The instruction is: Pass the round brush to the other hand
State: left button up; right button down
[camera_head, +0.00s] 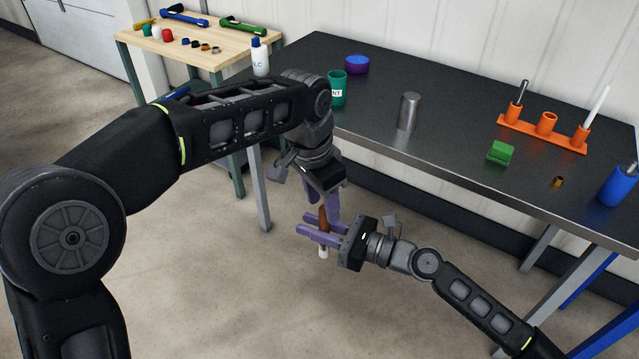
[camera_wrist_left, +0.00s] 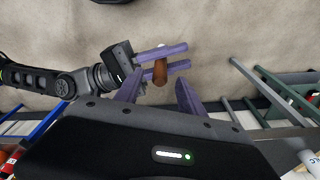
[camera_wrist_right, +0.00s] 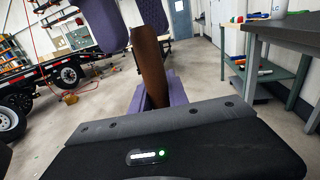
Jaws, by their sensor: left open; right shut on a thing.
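The round brush (camera_head: 324,221) has a brown handle and a white lower end. It hangs upright off the front of the dark table. My right gripper (camera_head: 321,232) is shut on its handle. In the left wrist view the handle (camera_wrist_left: 160,72) sits between the right gripper's purple fingers (camera_wrist_left: 164,61). My left gripper (camera_head: 332,203) is open, pointing down just above the right one. Its fingers (camera_wrist_left: 159,94) are spread, with the handle's end lined up near the gap. In the right wrist view the handle (camera_wrist_right: 150,68) rises toward the left gripper's fingers (camera_wrist_right: 128,20).
The dark table (camera_head: 440,160) holds a silver cylinder (camera_head: 409,111), a green cup (camera_head: 337,88), a purple round container (camera_head: 357,64), a green block (camera_head: 500,152), an orange holder (camera_head: 546,124) and a blue container (camera_head: 618,185). A wooden table (camera_head: 200,50) stands behind left. Floor below the grippers is clear.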

pick_arm(q)
jog(key=shift+w+d+f, duration=0.1)
jog(key=shift+d+f, duration=0.05)
jog(key=shift+f, duration=0.8)
jog(key=shift+w+d+f, duration=0.1)
jog(key=shift+f, duration=0.85)
jog(key=shift+c, duration=0.6)
grip_shut()
pick_arm(e)
jog(key=c, duration=1.2)
grip_release()
jog(key=v, duration=1.2)
jog(key=shift+w, duration=0.1)
